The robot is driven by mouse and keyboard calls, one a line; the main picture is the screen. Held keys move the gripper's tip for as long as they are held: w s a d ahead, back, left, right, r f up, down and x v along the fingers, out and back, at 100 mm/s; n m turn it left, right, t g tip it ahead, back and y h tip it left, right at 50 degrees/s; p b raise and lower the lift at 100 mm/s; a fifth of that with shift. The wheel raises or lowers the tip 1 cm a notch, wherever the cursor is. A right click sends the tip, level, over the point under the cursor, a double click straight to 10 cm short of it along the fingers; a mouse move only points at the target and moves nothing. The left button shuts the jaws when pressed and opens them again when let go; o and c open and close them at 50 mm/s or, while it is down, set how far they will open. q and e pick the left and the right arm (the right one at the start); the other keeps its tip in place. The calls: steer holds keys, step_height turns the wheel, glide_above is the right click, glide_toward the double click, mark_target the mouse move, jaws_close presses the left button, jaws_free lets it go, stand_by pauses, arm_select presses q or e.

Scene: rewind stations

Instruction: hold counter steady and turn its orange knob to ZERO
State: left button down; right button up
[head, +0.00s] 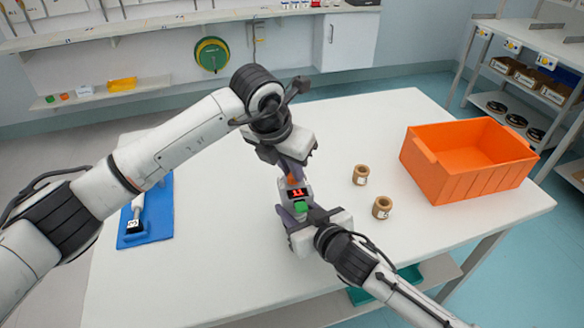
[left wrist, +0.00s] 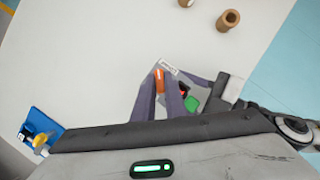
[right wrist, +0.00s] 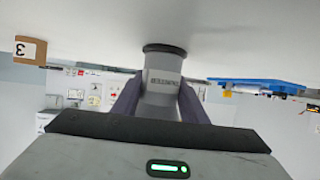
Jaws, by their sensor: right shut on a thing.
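The counter (head: 308,192) stands on the white table, a small grey box with a red-lit display and a green button (head: 300,207). Its orange knob (head: 291,181) is on the far side, and shows in the left wrist view (left wrist: 158,78). My left gripper (head: 290,172) reaches down over the knob, its fingers on either side of it; contact is not clear. My right gripper (head: 293,212) is shut on the counter from the near side. In the right wrist view, the grey counter body (right wrist: 163,80) is between its fingers. The knob's pointer and scale are not readable.
Two brown spools (head: 360,175) stand to the right of the counter. An orange crate (head: 450,178) sits at the table's right. A blue tray (head: 160,205) with a white-handled tool lies at the left. The table between the tray and the grippers is clear.

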arm_select(q)
steer(key=shift+n, duration=0.3)
steer(key=n, duration=0.1)
steer(key=n+y, duration=0.1)
steer(key=n, duration=0.1)
steer(key=shift+d+n+t+y, duration=0.15)
steer(key=shift+n+t+y, duration=0.15)
steer(key=shift+t, duration=0.1)
steer(key=n+y, duration=0.1)
steer(key=n, duration=0.3)
steer(key=shift+d+n+y, duration=0.2)
steer(key=shift+n+y, duration=0.1)
steer(key=shift+y, duration=0.1)
steer(key=n+y, duration=0.1)
steer(key=n, duration=0.1)
steer(key=n+g, duration=0.1)
steer(key=n, duration=0.2)
steer(key=shift+d+r+y, duration=0.1)
steer(key=shift+d+y, duration=0.05)
steer(key=shift+y, duration=0.25)
steer(key=shift+w+n+g+y, duration=0.1)
steer(key=shift+n+g+y, duration=0.2)
steer(key=shift+n, duration=0.75)
steer(key=shift+w+n+g+y, duration=0.1)
steer(key=shift+n+g+y, duration=0.2)
steer(key=shift+n, duration=0.75)
steer(key=c, duration=1.8)
jaws_free()
